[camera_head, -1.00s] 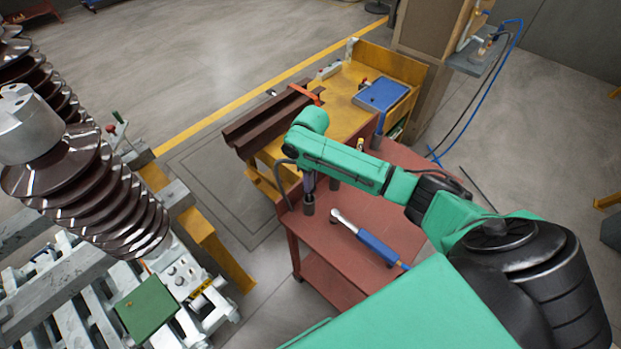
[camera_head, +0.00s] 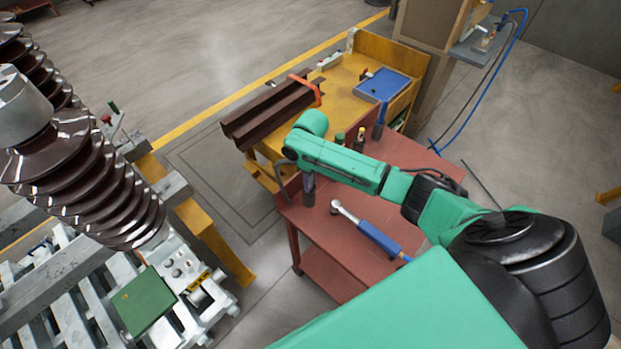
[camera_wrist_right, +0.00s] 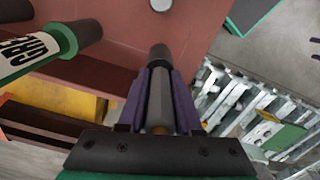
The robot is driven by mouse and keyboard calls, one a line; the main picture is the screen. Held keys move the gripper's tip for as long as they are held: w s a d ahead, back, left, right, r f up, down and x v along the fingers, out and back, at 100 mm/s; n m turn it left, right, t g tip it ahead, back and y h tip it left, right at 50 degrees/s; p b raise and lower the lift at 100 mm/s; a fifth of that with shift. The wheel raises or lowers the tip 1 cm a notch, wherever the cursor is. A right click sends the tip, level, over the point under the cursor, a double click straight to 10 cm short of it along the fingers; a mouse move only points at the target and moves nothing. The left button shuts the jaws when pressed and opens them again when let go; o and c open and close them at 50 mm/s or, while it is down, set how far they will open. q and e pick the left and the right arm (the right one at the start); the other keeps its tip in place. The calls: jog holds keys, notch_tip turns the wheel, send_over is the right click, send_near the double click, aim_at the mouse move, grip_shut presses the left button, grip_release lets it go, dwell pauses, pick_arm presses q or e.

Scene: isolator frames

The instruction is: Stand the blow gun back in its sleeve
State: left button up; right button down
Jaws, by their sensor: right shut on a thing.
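My right gripper (camera_wrist_right: 158,105) is shut on a grey cylindrical thing (camera_wrist_right: 158,55) with a darker, wider end. In the head view this thing (camera_head: 308,190) points down over the left part of the red cart; I cannot tell whether it touches the cart top. My forearm hides most of the gripper there. What may be the blow gun (camera_head: 488,38) is a small tool on the grey shelf at the upper right, by a blue hose. I cannot make out its sleeve for certain. My left gripper is not in view.
The red cart (camera_head: 410,182) carries a blue-handled torque wrench (camera_head: 375,237) and several bottles, one labelled (camera_wrist_right: 30,55). Behind is a yellow bench (camera_head: 345,75) with a blue case (camera_head: 384,84) and brown steel beams (camera_head: 270,112). Brown ribbed insulators (camera_head: 90,185) stand at left.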

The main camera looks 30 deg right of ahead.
jog(key=shift+f, duration=0.25)
jog(key=c, duration=0.5)
grip_release()
notch_tip(320, 180, up, 15)
jog(key=shift+f+b, duration=0.15)
jog(key=shift+b, duration=0.9)
